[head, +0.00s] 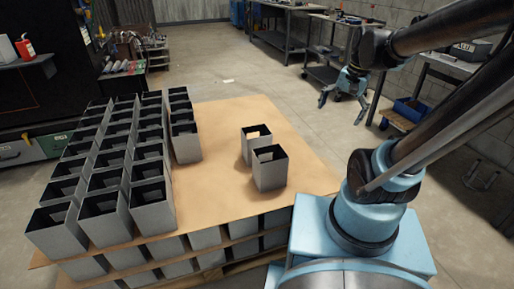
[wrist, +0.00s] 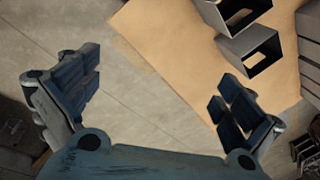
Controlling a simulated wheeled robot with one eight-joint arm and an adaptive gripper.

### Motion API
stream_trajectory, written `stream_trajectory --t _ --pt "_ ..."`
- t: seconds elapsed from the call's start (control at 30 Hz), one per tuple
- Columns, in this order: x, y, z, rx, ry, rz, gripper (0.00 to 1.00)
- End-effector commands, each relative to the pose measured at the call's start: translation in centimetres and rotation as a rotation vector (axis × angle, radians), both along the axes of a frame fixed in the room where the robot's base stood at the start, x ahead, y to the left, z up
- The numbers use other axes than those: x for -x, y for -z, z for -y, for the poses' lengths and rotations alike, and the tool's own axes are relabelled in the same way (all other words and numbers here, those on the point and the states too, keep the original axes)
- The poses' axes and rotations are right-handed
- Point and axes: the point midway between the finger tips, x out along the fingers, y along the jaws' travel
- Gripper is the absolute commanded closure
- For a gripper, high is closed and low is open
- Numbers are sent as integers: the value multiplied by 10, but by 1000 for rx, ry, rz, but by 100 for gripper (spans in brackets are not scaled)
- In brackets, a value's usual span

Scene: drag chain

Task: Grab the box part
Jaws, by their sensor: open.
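Two grey, open-topped box parts stand upright on the brown board, apart from the other boxes: a nearer one (head: 269,170) and one just behind it (head: 250,149). Two open boxes also show at the top right of the wrist view, one (wrist: 254,52) lower than the other (wrist: 234,14). My gripper (head: 343,100) is raised to the right of the board in the head view, apart from the boxes. In the wrist view its fingers (wrist: 160,92) are spread wide with nothing between them, mostly over bare floor.
Rows of similar boxes (head: 104,166) fill the left of the brown board (head: 225,205). More boxes (head: 205,238) are stacked in a layer below it. The board's back right is clear. Workbenches (head: 282,36) stand farther back.

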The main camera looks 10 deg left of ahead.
Motion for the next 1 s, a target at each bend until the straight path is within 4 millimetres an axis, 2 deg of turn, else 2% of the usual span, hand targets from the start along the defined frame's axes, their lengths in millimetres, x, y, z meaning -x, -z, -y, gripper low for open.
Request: stream_trajectory --t 0.03,0.23,0.47,0.8,1.0 --pt "-12 -4 -11 -14 23 -15 0" --pt "-50 -11 -53 -64 139 -86 0" --pt "-90 -8 -107 -107 270 -179 0" --pt "-139 15 -196 -137 461 -331 0" --pt "-155 33 -241 -136 550 -404 0"
